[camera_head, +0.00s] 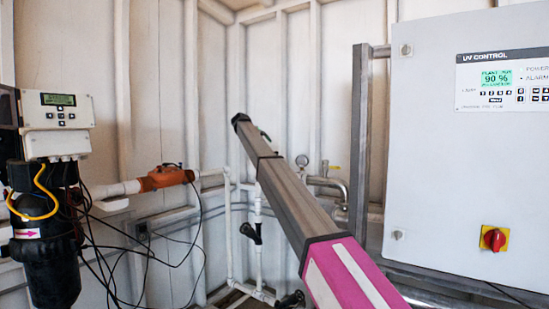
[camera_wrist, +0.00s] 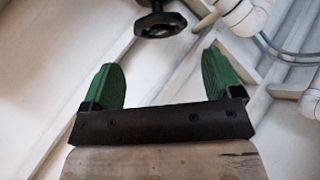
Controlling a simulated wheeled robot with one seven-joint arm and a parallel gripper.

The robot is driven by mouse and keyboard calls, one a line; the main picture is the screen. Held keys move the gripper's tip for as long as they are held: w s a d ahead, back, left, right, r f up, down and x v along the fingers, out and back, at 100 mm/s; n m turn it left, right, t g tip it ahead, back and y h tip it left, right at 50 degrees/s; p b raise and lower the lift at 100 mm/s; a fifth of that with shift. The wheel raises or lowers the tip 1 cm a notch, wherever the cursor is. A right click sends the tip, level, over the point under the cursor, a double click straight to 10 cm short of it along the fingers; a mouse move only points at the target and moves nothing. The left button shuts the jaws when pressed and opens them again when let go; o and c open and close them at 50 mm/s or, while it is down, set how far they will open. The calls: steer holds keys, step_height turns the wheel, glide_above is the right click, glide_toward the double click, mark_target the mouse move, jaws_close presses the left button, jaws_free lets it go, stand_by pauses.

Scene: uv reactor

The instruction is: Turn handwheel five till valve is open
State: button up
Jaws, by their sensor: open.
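In the wrist view my gripper (camera_wrist: 162,62) is open, with its two green fingers spread wide and nothing between them. A black round handwheel (camera_wrist: 160,24) on a short stem shows at the top edge of that view, beyond the fingers and apart from them. In the head view one black valve handle (camera_head: 250,233) is on the white vertical pipe, and another dark handle (camera_head: 291,300) is low at the bottom edge. No number is readable, so I cannot tell which one is handwheel five. My gripper is not clearly visible in the head view.
A grey UV control cabinet (camera_head: 440,150) with a red knob (camera_head: 494,239) stands at the right. A black filter housing (camera_head: 48,262) with cables is at the left. White pipes (camera_head: 229,235) and an orange fitting (camera_head: 165,178) run along the wall. White pipework (camera_wrist: 242,14) also shows in the wrist view.

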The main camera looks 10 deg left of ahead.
steer(key=x, duration=0.9)
steer(key=shift+f, duration=0.1)
steer(key=c, duration=0.5)
